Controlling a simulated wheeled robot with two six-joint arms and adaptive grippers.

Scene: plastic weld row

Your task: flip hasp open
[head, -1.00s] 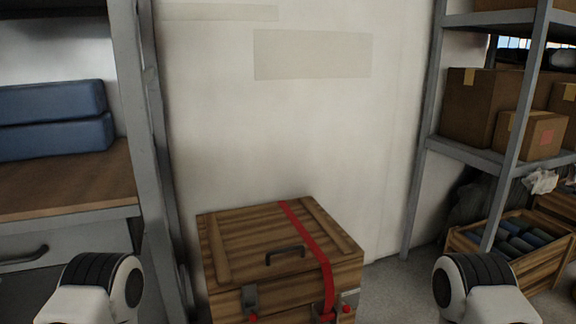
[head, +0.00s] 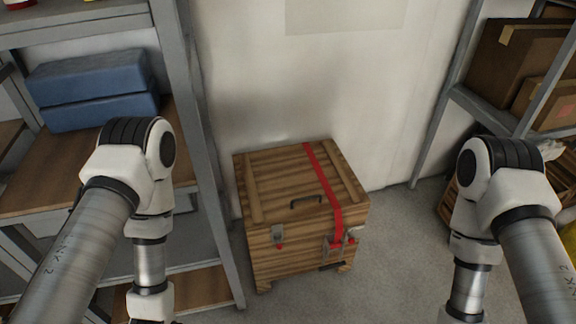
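A closed wooden chest (head: 280,190) stands on the floor against the wall, in the middle of the head view. Its lid has a dark handle (head: 306,201) and a red strap (head: 322,180) running over it. A metal hasp with a red part (head: 279,236) is on the front at left. A second metal fitting with red parts (head: 337,245) is on the front at right, by the strap. Whether either hasp is latched is too small to tell. My two arms show left and right of the chest, apart from it; both grippers are below the picture edge.
A shelf unit with a wooden board and blue cushions (head: 94,88) stands left of the chest. A metal rack with cardboard boxes (head: 543,101) and a wooden crate (head: 448,208) stands at right. Grey floor (head: 390,250) is free right of and before the chest.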

